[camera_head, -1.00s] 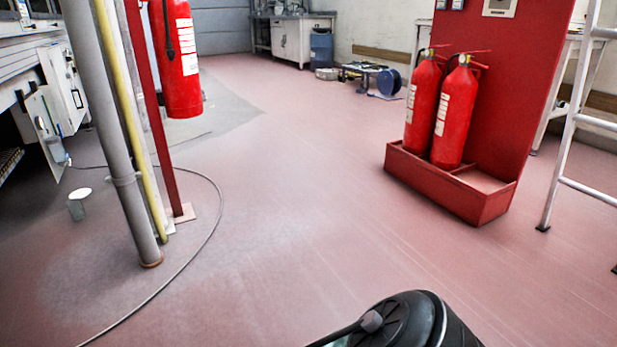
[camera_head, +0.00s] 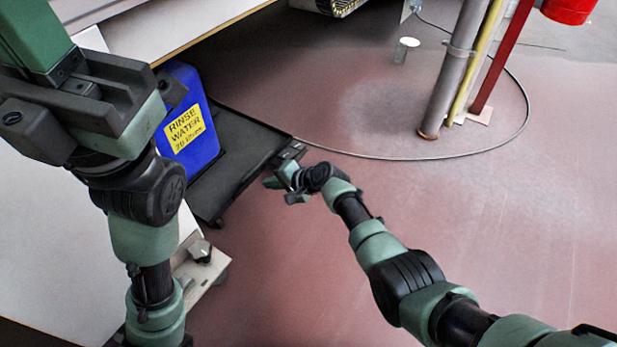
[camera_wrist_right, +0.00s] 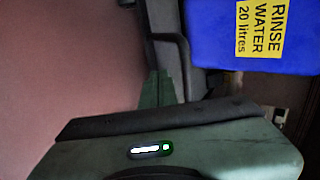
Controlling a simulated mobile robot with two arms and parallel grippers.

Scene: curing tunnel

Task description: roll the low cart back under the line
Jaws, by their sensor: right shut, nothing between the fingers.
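The low cart (camera_head: 236,178) is a flat black platform. Its left part is hidden beneath the pale line top (camera_head: 170,28), and its right part sticks out over the floor. A blue jug (camera_head: 190,118) labelled "RINSE WATER" stands on it; the jug also shows in the right wrist view (camera_wrist_right: 212,40). My right gripper (camera_head: 271,182) is shut and empty at the cart's right end. In the right wrist view its fingers (camera_wrist_right: 156,88) are beside a dark bar of the cart (camera_wrist_right: 166,48); I cannot tell if they touch. My left gripper (camera_head: 60,75) is at upper left, its fingertips cut off.
A grey post (camera_head: 455,70) and a red post (camera_head: 503,55) stand on the right, with a red extinguisher (camera_head: 568,10) above. A cable (camera_head: 430,158) curves over the floor near the cart. A small white-topped can (camera_head: 405,50) stands behind. The red floor at lower right is open.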

